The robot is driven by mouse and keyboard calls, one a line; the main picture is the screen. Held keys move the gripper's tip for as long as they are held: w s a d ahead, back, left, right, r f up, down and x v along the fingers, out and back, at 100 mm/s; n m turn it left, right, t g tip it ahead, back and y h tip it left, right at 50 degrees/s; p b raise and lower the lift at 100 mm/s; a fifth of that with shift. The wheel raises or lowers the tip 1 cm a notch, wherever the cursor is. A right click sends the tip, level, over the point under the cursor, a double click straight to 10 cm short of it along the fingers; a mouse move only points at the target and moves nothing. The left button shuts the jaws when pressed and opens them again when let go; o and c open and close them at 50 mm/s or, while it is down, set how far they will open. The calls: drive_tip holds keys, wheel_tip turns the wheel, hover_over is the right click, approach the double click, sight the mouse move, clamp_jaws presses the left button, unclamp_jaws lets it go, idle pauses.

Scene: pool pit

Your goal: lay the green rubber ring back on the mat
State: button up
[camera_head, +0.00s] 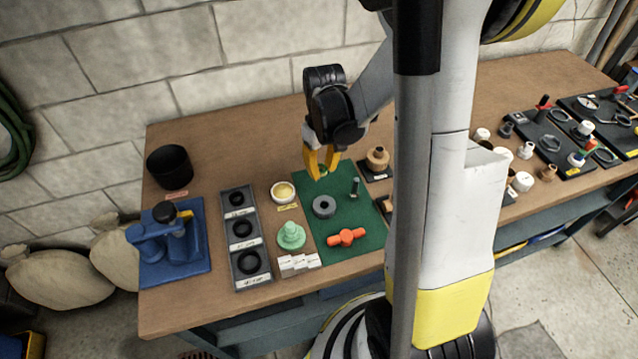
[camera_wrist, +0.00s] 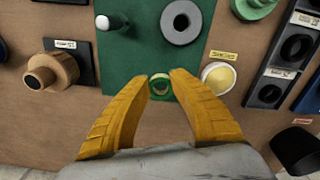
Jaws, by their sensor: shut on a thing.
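My gripper (camera_head: 322,165) is above the far end of the green mat (camera_head: 372,222), with its yellow fingers pointing down. In the wrist view the fingertips (camera_wrist: 160,82) are closed on the small green rubber ring (camera_wrist: 160,86). The ring shows against the edge area of the mat (camera_wrist: 135,62); I cannot tell whether it touches the mat or is just above it.
Left of the mat are a dish with yellow contents (camera_head: 283,192), a light green stepped piece (camera_head: 291,236) and a grey tray of black rings (camera_head: 241,262). A wooden-coloured fitting (camera_head: 377,158) stands right. A black cup (camera_head: 169,166) stands far left.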

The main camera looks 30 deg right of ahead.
sight(318, 184)
drive_tip(key=shift+w+a+f, duration=0.35)
drive_tip(key=shift+w+f, duration=0.1)
drive_tip(key=shift+w, duration=0.05)
wheel_tip(318, 184, down, 4)
drive_tip(key=shift+r+b, duration=0.1)
drive_tip(key=shift+b, duration=0.9)
drive_tip(key=shift+s, duration=0.1)
drive_tip(key=o, duration=1)
